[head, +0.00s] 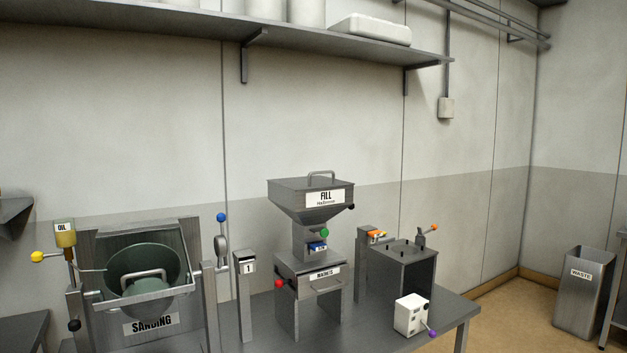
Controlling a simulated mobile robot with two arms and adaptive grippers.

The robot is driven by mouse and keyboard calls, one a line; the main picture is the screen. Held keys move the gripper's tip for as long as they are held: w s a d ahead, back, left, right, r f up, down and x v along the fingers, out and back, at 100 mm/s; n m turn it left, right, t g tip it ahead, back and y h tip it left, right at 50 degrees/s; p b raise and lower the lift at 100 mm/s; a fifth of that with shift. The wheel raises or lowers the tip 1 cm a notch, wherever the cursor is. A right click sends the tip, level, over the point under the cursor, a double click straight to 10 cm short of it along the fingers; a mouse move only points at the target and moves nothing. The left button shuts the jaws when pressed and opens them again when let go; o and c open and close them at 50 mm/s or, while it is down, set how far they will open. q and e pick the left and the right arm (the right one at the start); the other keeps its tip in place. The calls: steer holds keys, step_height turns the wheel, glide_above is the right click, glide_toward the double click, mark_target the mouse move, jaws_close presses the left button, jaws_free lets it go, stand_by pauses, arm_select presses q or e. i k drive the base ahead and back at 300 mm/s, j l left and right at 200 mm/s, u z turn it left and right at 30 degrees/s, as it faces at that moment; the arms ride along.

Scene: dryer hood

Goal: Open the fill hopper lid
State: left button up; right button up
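The fill hopper (311,203) stands at the middle of the bench in the head view, a grey funnel with a white "FILL" label on its front. Its lid (309,183) lies flat across the top and looks shut. A bent bar handle (321,175) stands up from the lid. A black knob (351,206) is at the hopper's right side, and a green knob (324,233) is on the neck below. Neither of my grippers shows in the head view.
The sanding unit (147,280) with its green drum is to the left. A magnet drawer (326,283) sits under the hopper. A dark box with pegs (402,271) and a white box (411,314) are to the right. A shelf (290,32) hangs well above; the space between is clear.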

mark_target(298, 183)
steer(key=i+l+u, duration=0.3)
steer(key=i+l, duration=0.35)
steer(key=i+l+u, duration=0.3)
steer(key=i+l, duration=0.4)
steer(key=l, duration=0.15)
